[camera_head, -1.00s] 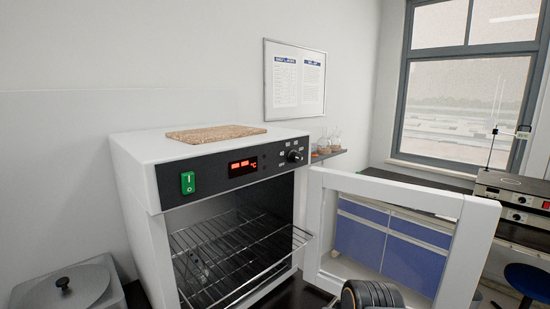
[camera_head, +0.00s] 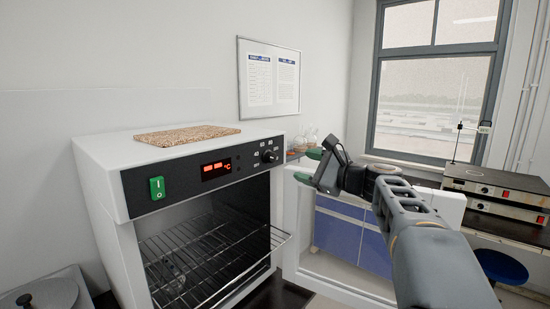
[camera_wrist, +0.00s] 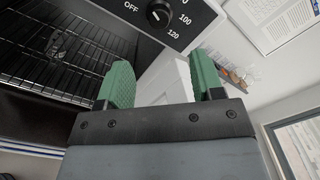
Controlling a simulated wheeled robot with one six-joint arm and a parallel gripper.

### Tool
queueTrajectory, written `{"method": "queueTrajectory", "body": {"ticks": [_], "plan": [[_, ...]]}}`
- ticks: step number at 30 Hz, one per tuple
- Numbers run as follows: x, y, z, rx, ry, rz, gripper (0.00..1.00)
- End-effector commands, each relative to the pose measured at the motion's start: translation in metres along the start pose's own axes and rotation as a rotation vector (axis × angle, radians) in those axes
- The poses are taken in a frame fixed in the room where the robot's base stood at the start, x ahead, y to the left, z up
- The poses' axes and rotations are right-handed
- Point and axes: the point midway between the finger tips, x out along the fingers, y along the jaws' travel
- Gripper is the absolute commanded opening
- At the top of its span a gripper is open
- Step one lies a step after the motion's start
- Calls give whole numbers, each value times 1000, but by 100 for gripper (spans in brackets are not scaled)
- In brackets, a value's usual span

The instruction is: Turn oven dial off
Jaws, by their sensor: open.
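The oven dial (camera_head: 268,157) is a round black knob with a white mark, at the right end of the black control panel on the white oven (camera_head: 105,180). In the wrist view the dial (camera_wrist: 158,14) shows beside the labels OFF, 100 and 120; its white mark points toward the OFF side. My gripper (camera_head: 315,165) has green fingertips and is to the right of the dial, apart from it. In the wrist view my gripper (camera_wrist: 163,82) is open and empty, with its fingers below the dial and the white door edge between them.
The oven door (camera_head: 350,285) stands open at the right, close to my arm. A wire rack (camera_head: 215,255) sticks out of the oven. A green switch (camera_head: 157,188) is on the panel's left. A brown board (camera_head: 187,135) lies on top. Glassware stands on a shelf behind.

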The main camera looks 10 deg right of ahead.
Motion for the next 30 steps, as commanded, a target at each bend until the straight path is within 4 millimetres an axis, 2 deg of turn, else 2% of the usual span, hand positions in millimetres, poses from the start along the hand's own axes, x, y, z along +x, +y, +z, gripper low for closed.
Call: {"method": "queueTrajectory", "body": {"ticks": [6, 15, 21, 30], "plan": [[45, -1, 2, 1, -1, 4, 61], [92, 0, 1, 0, 2, 3, 61], [107, 0, 0, -2, 2, 2, 61], [111, 1, 0, -3, 3, 2, 61]]}}
